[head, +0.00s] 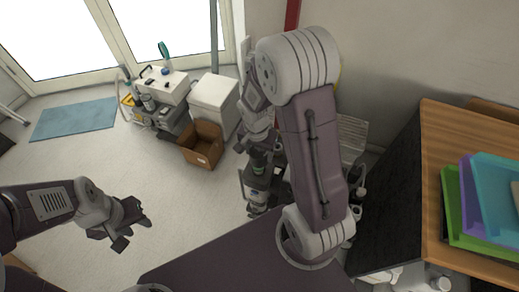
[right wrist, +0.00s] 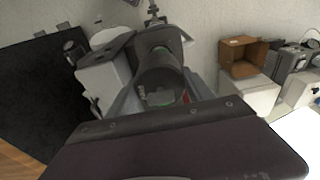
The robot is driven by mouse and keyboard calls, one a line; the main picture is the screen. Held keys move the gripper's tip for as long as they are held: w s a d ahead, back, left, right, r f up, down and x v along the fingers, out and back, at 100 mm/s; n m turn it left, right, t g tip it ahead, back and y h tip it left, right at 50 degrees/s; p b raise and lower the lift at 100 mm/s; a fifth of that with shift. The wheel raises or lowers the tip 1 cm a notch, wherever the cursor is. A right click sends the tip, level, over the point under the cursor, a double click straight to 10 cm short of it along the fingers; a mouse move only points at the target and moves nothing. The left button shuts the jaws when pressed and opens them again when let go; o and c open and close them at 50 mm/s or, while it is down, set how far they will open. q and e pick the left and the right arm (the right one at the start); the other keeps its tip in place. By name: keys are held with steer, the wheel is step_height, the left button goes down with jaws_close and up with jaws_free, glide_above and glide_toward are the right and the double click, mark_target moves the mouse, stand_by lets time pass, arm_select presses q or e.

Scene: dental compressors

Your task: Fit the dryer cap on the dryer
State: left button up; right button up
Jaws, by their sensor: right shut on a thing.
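My left gripper (head: 127,224) hangs open and empty over the floor at the left of the head view. My right arm reaches up and over, and its gripper (head: 260,138) points down above a compressor unit (head: 256,198) near the wall. In the right wrist view, a dark grey cylindrical part (right wrist: 162,78), apparently the dryer cap, sits between the fingers of the shut right gripper. Its lower end shows a greenish patch. The dryer itself is not clearly distinguishable; the arm and the small size hide whether cap and dryer touch.
A brown open box (head: 202,146) stands beside a white cabinet (head: 214,103). Other compressor equipment (head: 158,98) is further left. A wooden-topped unit (head: 460,150) with coloured trays (head: 490,205) is at the right. Floor at the left is clear around a blue mat (head: 75,118).

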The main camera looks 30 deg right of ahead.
steer(key=f+b, duration=0.1)
steer(key=f, duration=0.1)
steer(key=w+f+b, duration=0.1)
steer(key=f, duration=0.1)
steer(key=shift+b, duration=0.35)
steer(key=shift+s+f+b, duration=0.25)
steer(key=shift+f+b, duration=0.3)
steer(key=shift+w, duration=0.1)
steer(key=shift+f, duration=0.1)
steer(key=shift+f+b, duration=1.7)
steer(key=shift+f, duration=0.05)
steer(key=o, duration=1.6)
steer(key=shift+c, duration=0.2)
